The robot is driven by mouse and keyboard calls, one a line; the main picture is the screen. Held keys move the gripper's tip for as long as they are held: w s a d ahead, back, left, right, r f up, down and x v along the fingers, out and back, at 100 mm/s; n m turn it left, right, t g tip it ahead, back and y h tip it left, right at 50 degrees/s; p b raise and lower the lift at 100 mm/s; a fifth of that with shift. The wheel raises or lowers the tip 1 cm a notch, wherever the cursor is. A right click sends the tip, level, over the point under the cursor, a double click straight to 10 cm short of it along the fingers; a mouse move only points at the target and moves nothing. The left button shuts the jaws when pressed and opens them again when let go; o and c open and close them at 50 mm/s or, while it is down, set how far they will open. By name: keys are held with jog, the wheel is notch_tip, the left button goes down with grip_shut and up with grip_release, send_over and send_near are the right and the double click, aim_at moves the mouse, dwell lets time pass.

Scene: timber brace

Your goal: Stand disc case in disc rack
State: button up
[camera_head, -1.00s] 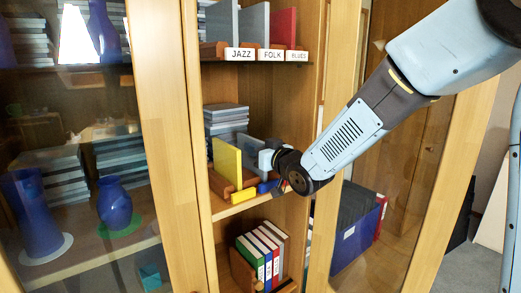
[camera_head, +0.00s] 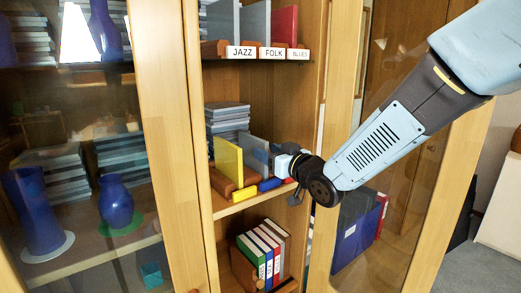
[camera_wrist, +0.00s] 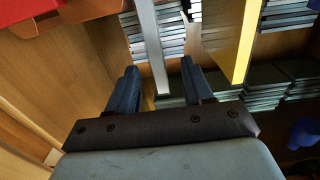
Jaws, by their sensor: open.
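The disc rack (camera_head: 222,184) is a wooden holder on the middle shelf, with yellow, blue and red front blocks. A yellow case (camera_head: 228,160) stands upright in it at the yellow block. A grey disc case (camera_head: 256,148) stands upright beside it, behind the blue block. My gripper (camera_head: 275,152) is just right of the grey case, partly hidden by my wrist. In the wrist view, my open fingers (camera_wrist: 157,85) lie on either side of the grey case's near end (camera_wrist: 152,45). The yellow case (camera_wrist: 238,42) is to the right. Contact between fingers and case cannot be told.
Stacked grey cases (camera_head: 228,118) lie behind the rack. The shelf above holds cases with JAZZ, FOLK and BLUES labels (camera_head: 270,53). Labelled binders (camera_head: 262,252) stand below. Glass doors flank the opening; a blue vase (camera_head: 116,203) is behind the left glass.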

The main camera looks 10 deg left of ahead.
jog(key=v, duration=0.8)
jog(key=shift+d, duration=0.1)
jog(key=d+m+h, duration=0.6)
jog(key=d+h, duration=0.5)
jog(key=d, duration=0.9)
jog(key=s+d+m+g+h, duration=0.1)
jog(key=s+d+m+g, duration=0.1)
jog(key=s+d, duration=0.3)
jog(key=s+d+f+m+g+h, duration=0.1)
jog(key=s+d+g, duration=0.3)
jog(key=s, duration=0.8)
jog(key=shift+d+m+h, duration=0.4)
jog(key=shift+d+m, duration=0.1)
jog(key=shift+d, duration=0.15)
